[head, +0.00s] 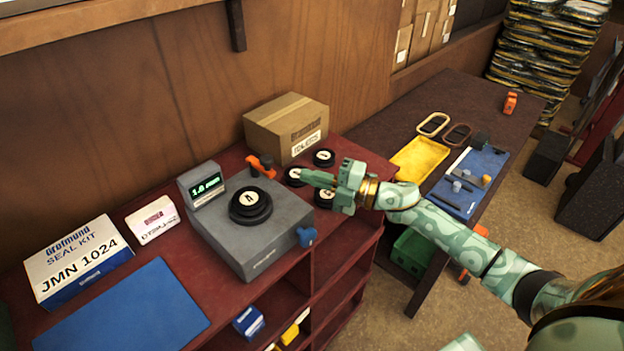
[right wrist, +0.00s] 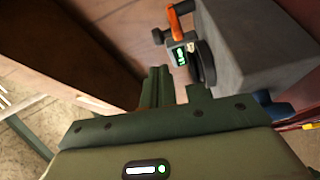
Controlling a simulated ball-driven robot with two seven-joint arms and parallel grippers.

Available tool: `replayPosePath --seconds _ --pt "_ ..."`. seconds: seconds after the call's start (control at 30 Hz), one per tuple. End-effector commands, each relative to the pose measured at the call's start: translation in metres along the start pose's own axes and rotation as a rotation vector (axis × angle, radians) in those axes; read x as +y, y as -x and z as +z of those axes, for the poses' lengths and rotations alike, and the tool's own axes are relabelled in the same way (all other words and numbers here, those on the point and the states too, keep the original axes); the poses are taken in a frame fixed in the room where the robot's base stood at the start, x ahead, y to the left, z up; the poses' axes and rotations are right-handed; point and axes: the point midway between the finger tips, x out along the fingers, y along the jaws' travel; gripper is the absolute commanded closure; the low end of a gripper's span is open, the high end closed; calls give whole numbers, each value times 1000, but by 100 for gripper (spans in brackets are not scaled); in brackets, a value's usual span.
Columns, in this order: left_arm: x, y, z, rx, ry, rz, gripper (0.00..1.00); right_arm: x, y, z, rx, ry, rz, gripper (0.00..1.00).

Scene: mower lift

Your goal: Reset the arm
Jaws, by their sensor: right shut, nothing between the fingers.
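My right arm (head: 465,232) reaches in from the lower right in the head view. Its gripper (head: 308,178) is shut and empty, just right of the grey scale (head: 262,238) and over the small round weights. In the right wrist view the gripper's fingers (right wrist: 172,88) show at the middle, with the scale (right wrist: 262,50) to the upper right. A black round weight marked A (head: 250,203) sits on the scale, whose display (head: 207,186) is lit green. My left gripper is not in view.
A cardboard box (head: 286,122) stands behind the gripper. Black weights (head: 323,157) lie close to it. A seal kit box (head: 78,262), a small white box (head: 152,219) and a blue mat (head: 125,310) are at left. A yellow tray (head: 419,160) is on the dark table at right.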

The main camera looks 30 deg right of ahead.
Motion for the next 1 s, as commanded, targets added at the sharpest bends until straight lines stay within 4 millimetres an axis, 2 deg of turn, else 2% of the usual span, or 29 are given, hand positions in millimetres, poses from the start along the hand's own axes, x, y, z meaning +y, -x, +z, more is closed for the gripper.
replayPosePath --seconds 0.2,0.37,0.47,0.57,0.67,0.8,1.0 --pt "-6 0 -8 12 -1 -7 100 0 0 0 0 0 0 100" --pt "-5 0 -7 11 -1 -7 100 -1 -1 -2 -14 -6 8 100" --pt "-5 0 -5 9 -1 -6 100 -3 -4 -8 -92 -32 44 100" --pt "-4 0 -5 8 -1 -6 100 -6 -1 -15 -264 -101 98 100" --pt "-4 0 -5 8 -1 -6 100 -16 18 -21 -507 -219 124 100" --pt "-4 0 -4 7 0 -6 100 -41 67 -33 -849 -396 64 100" --pt "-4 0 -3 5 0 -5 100 -72 133 -64 -1163 -567 -99 100"
